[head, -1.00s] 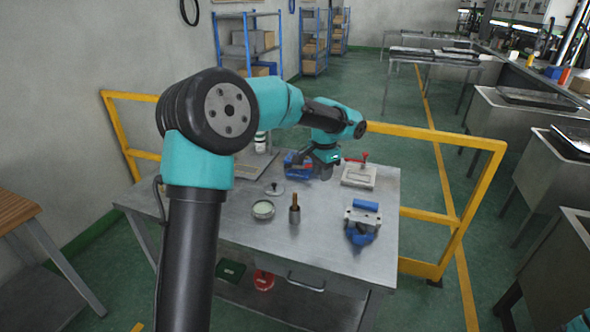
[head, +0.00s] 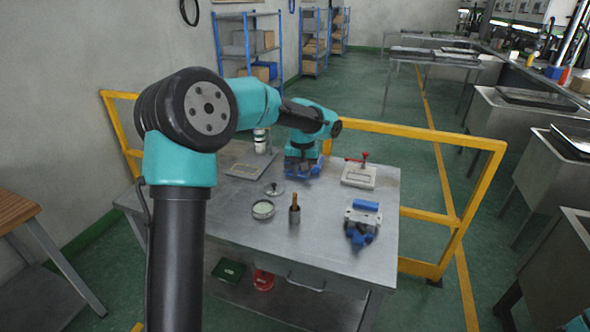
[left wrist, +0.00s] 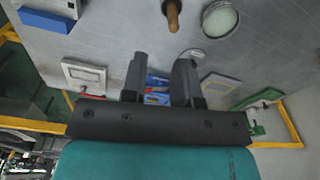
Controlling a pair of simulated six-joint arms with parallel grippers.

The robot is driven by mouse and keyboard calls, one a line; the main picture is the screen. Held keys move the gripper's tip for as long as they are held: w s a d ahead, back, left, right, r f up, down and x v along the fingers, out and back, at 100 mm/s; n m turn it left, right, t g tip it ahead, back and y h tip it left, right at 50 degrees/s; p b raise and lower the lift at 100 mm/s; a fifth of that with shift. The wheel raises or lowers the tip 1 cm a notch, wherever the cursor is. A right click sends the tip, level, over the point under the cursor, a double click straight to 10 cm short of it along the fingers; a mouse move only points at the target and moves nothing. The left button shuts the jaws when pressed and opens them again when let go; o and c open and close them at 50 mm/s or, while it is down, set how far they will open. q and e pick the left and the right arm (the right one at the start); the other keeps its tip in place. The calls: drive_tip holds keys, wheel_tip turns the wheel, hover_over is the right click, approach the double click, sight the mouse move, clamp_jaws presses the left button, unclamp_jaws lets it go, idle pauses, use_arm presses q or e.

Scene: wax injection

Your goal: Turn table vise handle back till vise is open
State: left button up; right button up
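A blue vise-like thing (head: 317,166) stands near the back of the metal table, partly hidden by my left arm's wrist. In the left wrist view its blue and grey parts (left wrist: 157,90) show between and beyond the fingers. My left gripper (left wrist: 161,60) is open, with a clear gap between its two dark fingers. I cannot tell whether either finger touches the blue thing. A second blue and grey vise-like thing (head: 362,218) sits at the front right of the table, apart from the gripper. It also shows at the left wrist view's upper left (left wrist: 47,19). My right gripper is out of view.
A pale framed block with a red-handled clamp (head: 358,177) stands right of the gripper. A round dish (head: 263,209), a cup with a wooden-handled tool (head: 295,213) and a flat grey plate (head: 247,166) share the table (head: 330,250). A yellow rail (head: 420,133) runs behind.

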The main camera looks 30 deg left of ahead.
use_arm(q)
drive_tip(key=shift+s+a+f+n, duration=0.1)
drive_tip(key=shift+s+a+n, duration=0.1)
drive_tip(key=shift+a+n, duration=0.5)
drive_tip(key=shift+s+a+n, duration=0.15)
drive_tip(key=shift+a+n, duration=0.15)
drive_tip(key=shift+n, duration=0.7)
drive_tip(key=shift+d, duration=0.1)
wheel_tip(320, 180, up, 3)
drive_tip(key=m, duration=3.3)
hover_over(362, 227)
drive_tip(key=shift+w+f, duration=0.1)
drive_tip(key=shift+f, duration=0.1)
drive_tip(key=shift+f, duration=0.1)
wheel_tip(362, 227, down, 17)
drive_tip(key=shift+f, duration=0.1)
drive_tip(key=shift+c, duration=0.2)
